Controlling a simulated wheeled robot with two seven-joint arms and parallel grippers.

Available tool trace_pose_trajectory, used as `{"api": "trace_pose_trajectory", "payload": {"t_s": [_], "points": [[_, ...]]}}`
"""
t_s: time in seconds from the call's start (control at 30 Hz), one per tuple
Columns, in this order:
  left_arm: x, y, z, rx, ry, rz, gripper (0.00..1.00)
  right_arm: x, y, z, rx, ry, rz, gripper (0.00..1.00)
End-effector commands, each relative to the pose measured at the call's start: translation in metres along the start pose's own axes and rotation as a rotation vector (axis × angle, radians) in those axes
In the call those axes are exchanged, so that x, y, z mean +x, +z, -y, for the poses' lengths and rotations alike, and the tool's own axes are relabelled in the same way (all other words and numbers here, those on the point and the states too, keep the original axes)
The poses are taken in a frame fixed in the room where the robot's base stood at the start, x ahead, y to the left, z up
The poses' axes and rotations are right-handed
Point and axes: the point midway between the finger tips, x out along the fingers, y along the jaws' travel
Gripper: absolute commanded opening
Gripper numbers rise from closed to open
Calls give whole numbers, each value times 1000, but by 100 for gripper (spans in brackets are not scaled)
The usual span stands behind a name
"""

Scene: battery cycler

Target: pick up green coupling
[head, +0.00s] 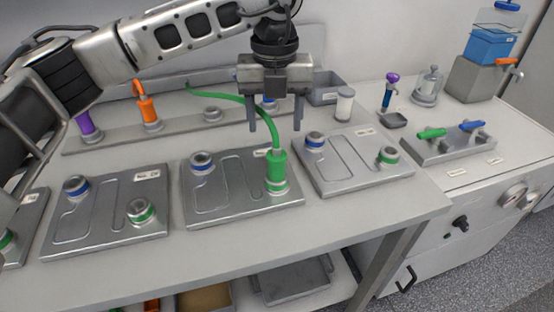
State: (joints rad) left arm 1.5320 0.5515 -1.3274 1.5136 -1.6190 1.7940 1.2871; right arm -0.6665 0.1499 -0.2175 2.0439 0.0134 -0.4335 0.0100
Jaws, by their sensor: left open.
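The green coupling (277,168) stands upright on the green-ringed port at the right end of the middle flow plate (236,208). A green hose (223,97) runs from its top up and back to the left, toward the wall. My left gripper (274,128) is open and points down, its two fingers apart. In the picture it lies above the coupling, with the hose passing between or behind the fingers; I cannot tell which. It does not hold the coupling. My right gripper is not in view.
A blue-ringed port (201,162) is on the same plate. Similar plates stand left (107,221) and right (349,177). Orange (148,112) and purple (88,127) couplings stand on the rear rail. A valve block (447,146) with green and blue handles is at the right. The table's front strip is clear.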

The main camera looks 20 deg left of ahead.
Motion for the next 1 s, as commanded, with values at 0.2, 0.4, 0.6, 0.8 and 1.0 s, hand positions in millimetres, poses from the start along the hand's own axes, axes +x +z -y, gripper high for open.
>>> {"api": "trace_pose_trajectory", "payload": {"t_s": [0.2, 0.4, 0.6, 0.8, 1.0], "points": [[35, -1, 0, 1, 0, -2, 60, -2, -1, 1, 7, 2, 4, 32], [47, -3, 0, 2, -2, -2, 60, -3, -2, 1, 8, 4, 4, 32], [73, -16, 2, 4, 0, -3, 60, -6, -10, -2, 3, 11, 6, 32], [94, -14, 2, 2, -3, -1, 60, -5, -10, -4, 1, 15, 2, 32], [95, -14, 2, 3, -3, 0, 60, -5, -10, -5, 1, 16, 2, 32]]}}
